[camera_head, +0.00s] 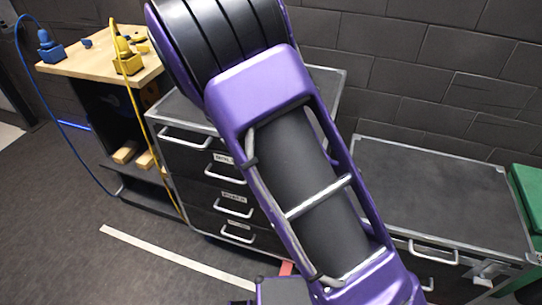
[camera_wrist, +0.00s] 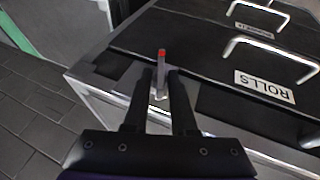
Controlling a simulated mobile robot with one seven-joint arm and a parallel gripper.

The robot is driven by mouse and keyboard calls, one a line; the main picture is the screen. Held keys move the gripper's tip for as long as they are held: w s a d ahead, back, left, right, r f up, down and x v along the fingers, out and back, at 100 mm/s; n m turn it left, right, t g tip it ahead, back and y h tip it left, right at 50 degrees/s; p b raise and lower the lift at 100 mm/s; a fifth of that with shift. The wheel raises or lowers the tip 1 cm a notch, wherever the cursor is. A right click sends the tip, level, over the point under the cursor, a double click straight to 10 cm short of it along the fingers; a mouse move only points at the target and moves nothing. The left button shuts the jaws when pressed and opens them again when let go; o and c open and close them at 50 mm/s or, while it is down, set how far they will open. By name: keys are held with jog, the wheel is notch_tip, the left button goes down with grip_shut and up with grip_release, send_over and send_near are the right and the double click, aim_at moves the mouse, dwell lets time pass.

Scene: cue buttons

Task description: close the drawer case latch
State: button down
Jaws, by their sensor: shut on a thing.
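The drawer case is black with silver edges, pull handles and white labels. Its drawer fronts (camera_wrist: 210,40) fill the upper right of the wrist view, and it stands behind my arm in the head view (camera_head: 190,150). The latch (camera_wrist: 162,57) is a thin grey lever with a red tip at the edge of the case front. My gripper (camera_wrist: 161,82) is shut on the latch, with its two dark fingers on either side of the lever and the red tip sticking out beyond them. The latch's base is partly hidden between the fingers.
A wooden-topped bench (camera_head: 90,62) with blue and yellow plugs and cables stands at the left. Another black case (camera_head: 440,190) stands at the right, beside a green box (camera_head: 528,195). A white strip (camera_head: 170,256) lies on the dark floor. The floor at left is clear.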

jog(key=shift+w+a+f+n+g+h+b, duration=0.2)
jog(key=shift+n+g+h+b, duration=0.5)
jog(key=shift+h, duration=1.45)
jog(key=shift+s+a+f+n+g+h+b, duration=0.2)
jog(key=shift+f+n+h+b, duration=0.5)
jog(key=shift+h, duration=1.4)
jog(key=shift+w+a+f+n+g+h+b, duration=0.1)
jog(key=shift+w+a+n+g+h+b, duration=0.25)
jog(key=shift+h+b, duration=1.25)
jog(key=shift+s+d+r+h+p, duration=0.15)
jog(key=shift+h+p, duration=0.35)
jog(key=shift+h, duration=0.25)
jog(key=c, duration=1)
grip_release()
jog(key=shift+o, duration=0.2)
